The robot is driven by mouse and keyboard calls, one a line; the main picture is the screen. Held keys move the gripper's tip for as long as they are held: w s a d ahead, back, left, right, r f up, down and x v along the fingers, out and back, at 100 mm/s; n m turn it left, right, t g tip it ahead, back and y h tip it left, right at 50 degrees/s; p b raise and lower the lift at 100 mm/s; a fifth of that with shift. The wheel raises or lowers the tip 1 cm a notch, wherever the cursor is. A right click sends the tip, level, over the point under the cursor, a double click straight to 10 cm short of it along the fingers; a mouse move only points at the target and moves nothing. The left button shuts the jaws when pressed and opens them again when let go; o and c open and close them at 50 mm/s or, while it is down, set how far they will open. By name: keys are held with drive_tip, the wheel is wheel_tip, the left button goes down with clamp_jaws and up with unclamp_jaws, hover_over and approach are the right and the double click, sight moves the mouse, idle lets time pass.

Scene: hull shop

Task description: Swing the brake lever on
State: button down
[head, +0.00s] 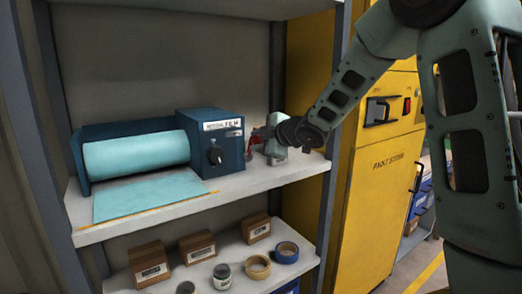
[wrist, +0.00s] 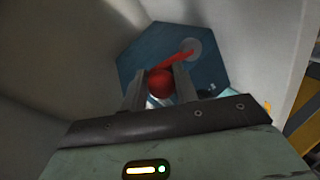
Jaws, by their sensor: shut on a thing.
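The film dispenser (head: 210,145) is a blue box with a roll of pale teal film (head: 136,153) on a shelf. A dark knob (head: 215,155) is on its front. The red brake lever (wrist: 172,62) shows in the wrist view on the blue side of the box, running from a grey round pivot (wrist: 194,49) to a red ball end. My gripper (wrist: 160,90) is shut on the lever at its red ball, one finger on each side. In the head view my gripper (head: 268,142) is at the right side of the box, and the lever is mostly hidden.
The shelf (head: 250,182) carries the dispenser and a sheet of film (head: 150,199). A lower shelf holds cardboard boxes (head: 197,247), tape rolls (head: 257,267) and jars. A shelf post (head: 335,120) and a yellow cabinet (head: 378,200) stand close on the right.

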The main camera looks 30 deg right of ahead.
drive_tip(key=shift+s+a+f+n+b, duration=0.1)
drive_tip(key=shift+a+f+n+b, duration=0.2)
drive_tip(key=shift+a+f+b, duration=0.05)
idle(0.3)
drive_tip(key=c, duration=1.2)
unclamp_jaws()
drive_tip(key=shift+a, duration=0.1)
drive_tip(key=shift+o, duration=0.2)
drive_tip(key=shift+r, duration=0.2)
drive_tip(key=p+v, duration=0.3)
drive_tip(key=v, duration=1.4)
drive_tip(key=shift+r, duration=0.25)
